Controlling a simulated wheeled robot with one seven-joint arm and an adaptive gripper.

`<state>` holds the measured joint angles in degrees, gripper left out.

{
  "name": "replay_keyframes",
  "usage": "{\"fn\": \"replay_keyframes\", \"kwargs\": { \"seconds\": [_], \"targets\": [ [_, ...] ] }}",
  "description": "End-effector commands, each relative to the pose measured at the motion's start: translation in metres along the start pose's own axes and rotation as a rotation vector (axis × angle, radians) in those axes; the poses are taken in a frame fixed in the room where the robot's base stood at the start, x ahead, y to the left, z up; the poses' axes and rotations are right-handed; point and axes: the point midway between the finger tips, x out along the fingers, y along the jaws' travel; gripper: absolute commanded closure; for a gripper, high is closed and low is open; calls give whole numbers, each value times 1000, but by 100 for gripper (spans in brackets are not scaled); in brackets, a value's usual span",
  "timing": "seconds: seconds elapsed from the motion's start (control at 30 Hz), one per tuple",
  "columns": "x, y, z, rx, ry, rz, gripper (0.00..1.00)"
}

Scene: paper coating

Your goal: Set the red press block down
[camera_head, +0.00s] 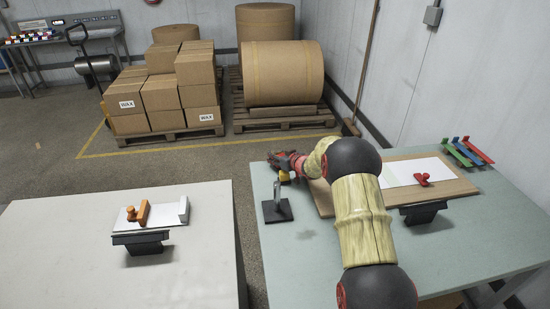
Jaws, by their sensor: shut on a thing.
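A small red block with a knob (422,180), which looks like the red press block, rests on the white sheet (395,174) on a brown board (455,188) on the right table. My gripper (279,165) is far to the left of it, over the left back part of the same table, beside the top of a grey upright on a black base (277,211). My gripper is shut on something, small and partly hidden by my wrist. Red and a bit of yellow show there, but I cannot tell what is held.
Red, blue and green strips (470,150) lie at the table's back right. A black bracket (422,213) is at the board's front edge. Floor shows between the tables.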

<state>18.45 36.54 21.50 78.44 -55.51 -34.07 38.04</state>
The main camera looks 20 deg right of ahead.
Motion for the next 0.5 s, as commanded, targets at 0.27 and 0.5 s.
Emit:
{"fn": "replay_keyframes", "kwargs": {
  "seconds": [0.27, 0.5],
  "targets": [
    [1, 0, 2, 0, 0, 0, 67],
    [1, 0, 2, 0, 0, 0, 54]
  ]
}}
